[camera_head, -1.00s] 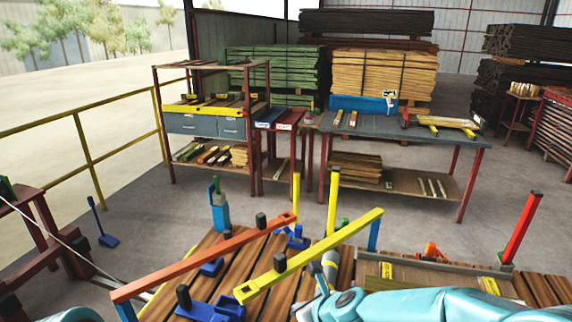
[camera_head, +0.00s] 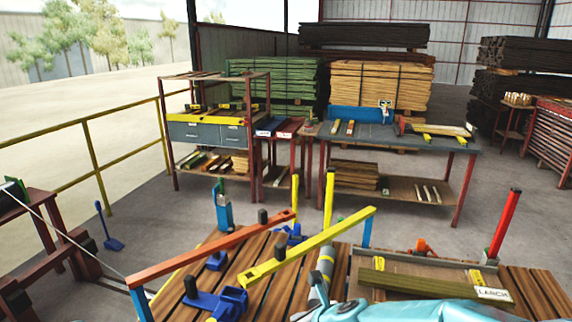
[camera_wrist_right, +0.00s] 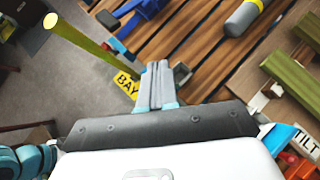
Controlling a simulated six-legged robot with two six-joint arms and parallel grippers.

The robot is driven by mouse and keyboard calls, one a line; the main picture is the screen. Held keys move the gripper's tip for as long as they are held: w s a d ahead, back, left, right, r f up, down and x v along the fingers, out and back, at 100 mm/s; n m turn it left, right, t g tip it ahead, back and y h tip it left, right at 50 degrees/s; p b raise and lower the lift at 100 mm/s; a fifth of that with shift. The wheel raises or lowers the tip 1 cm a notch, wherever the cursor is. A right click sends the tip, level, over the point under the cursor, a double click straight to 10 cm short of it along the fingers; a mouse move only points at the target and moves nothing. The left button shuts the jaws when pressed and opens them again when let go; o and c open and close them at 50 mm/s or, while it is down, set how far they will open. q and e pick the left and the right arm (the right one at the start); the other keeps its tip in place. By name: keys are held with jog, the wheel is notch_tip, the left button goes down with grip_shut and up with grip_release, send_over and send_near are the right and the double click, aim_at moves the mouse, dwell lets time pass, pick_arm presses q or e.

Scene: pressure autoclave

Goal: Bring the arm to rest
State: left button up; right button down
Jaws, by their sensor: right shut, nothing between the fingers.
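My right arm (camera_head: 420,312) comes in along the bottom right of the head view, low over the slatted table (camera_head: 265,265). In the right wrist view the two fingers of my right gripper (camera_wrist_right: 157,84) are together with nothing between them. A yellow "BAY" label (camera_wrist_right: 127,84) shows just left of the fingertips; I cannot tell whether they touch it. My left gripper is not in view.
An orange bar (camera_head: 212,248) and a yellow bar (camera_head: 310,246) span above the table, with blue clamps (camera_head: 228,301) below. A greenish beam labelled LARCH (camera_head: 430,284) lies in a tray at right. A red post (camera_head: 504,222) stands there.

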jog(key=s+d+f+n+g+h, duration=0.15)
jog(key=s+d+f, duration=0.3)
jog(key=f, duration=0.45)
jog(key=s+d+f+n+g+h, duration=0.1)
jog(key=s+d+f+g, duration=0.25)
jog(key=s+f, duration=0.4)
jog(key=s+f+n+g, duration=0.1)
jog(key=s+f+n, duration=0.3)
jog(key=s+n, duration=0.4)
jog(key=s+f+n+g+y, duration=0.1)
jog(key=s+f+n, duration=0.3)
jog(key=n, duration=1.2)
jog(key=s, duration=0.3)
jog(key=shift+s+d+f, duration=0.3)
jog(key=shift+s, duration=0.05)
